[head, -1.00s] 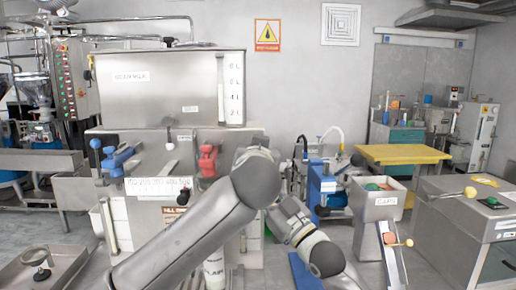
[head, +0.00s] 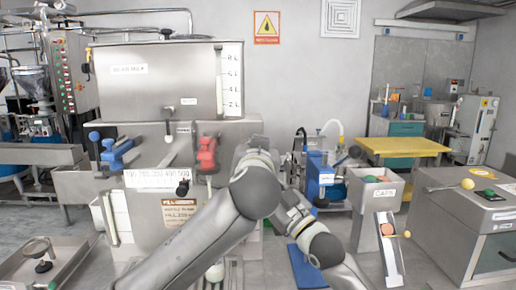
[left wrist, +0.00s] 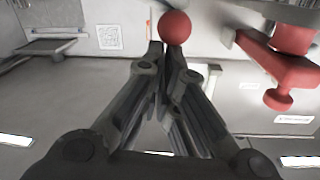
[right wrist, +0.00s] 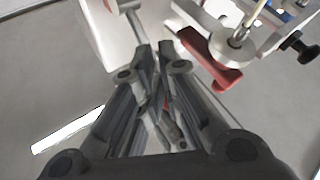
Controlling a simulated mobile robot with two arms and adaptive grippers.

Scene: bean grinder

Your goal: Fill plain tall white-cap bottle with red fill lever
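The red fill lever and its valve (head: 207,152) are on the front of the steel tank machine in the head view. In the left wrist view the red valve body (left wrist: 290,68) is at upper right and a red ball knob (left wrist: 175,27) sits just beyond my left fingertips. My left gripper (left wrist: 165,48) has its fingers together, with nothing visibly held; contact with the knob is unclear. My right gripper (right wrist: 155,50) is also closed and empty, below a red handle (right wrist: 212,62). My arms hide both grippers in the head view. The bottle is not clearly visible; a pale rounded top (head: 215,273) shows beside my left arm.
A caps bin (head: 385,193) with a chute stands at right, before a yellow table (head: 405,146). A steel tray (head: 50,265) is at lower left.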

